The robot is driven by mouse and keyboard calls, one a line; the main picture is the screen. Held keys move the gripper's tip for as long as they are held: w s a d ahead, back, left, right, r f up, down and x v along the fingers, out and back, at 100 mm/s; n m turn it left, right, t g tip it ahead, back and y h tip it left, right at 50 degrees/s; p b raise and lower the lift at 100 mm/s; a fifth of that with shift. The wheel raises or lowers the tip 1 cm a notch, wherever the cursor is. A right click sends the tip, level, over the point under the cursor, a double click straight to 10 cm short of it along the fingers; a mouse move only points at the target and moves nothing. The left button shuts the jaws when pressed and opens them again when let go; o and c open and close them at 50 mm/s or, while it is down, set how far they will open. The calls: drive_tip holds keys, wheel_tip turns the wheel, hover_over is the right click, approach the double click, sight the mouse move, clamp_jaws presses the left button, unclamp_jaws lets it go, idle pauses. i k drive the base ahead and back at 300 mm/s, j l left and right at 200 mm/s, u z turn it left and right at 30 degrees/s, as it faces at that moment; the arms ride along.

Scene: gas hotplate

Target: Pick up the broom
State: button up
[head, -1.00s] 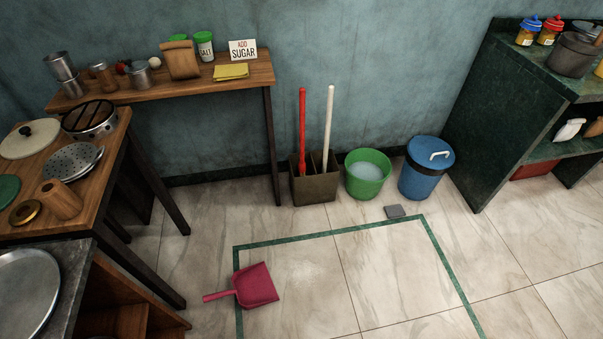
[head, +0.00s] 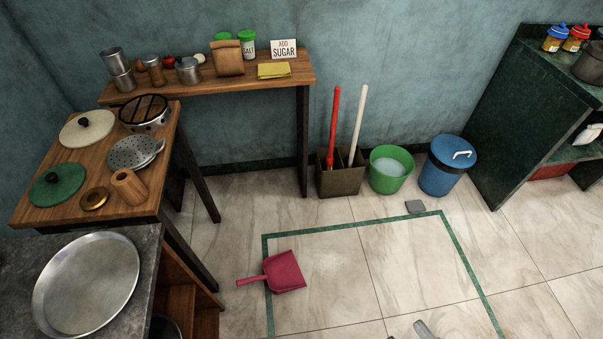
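Two long handles stand upright in a brown divided box (head: 340,183) against the back wall. One is a red handle (head: 334,125), the other a white handle (head: 358,120). Their lower ends are hidden in the box, so I cannot tell for sure which one is the broom. The red one leans very slightly and sits in the left part; the white one leans right. A small grey piece shows at the bottom edge of the view, perhaps part of my arm; I cannot make out my gripper.
A green bucket (head: 391,169) and a blue lidded bin (head: 446,168) stand right of the box. A wooden shelf table (head: 215,82) is to its left. A red dustpan (head: 285,272) and grey sponge (head: 415,207) lie on the floor. Tiles before the box are mostly clear.

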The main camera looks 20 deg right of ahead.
sight(329, 162)
drive_tip(key=i+l+u, duration=0.35)
drive_tip(key=i+l, duration=0.25)
drive_tip(key=l, duration=0.2)
drive_tip(key=i+l+u, duration=0.2)
drive_tip(key=l, duration=0.25)
drive_tip(key=i+l, duration=0.2)
drive_tip(key=l, duration=0.15)
drive_tip(key=i+l, duration=0.45)
drive_tip(key=l, duration=0.3)
drive_tip(key=i+l, duration=0.2)
drive_tip(key=l, duration=0.15)
drive_tip(key=u, duration=0.05)
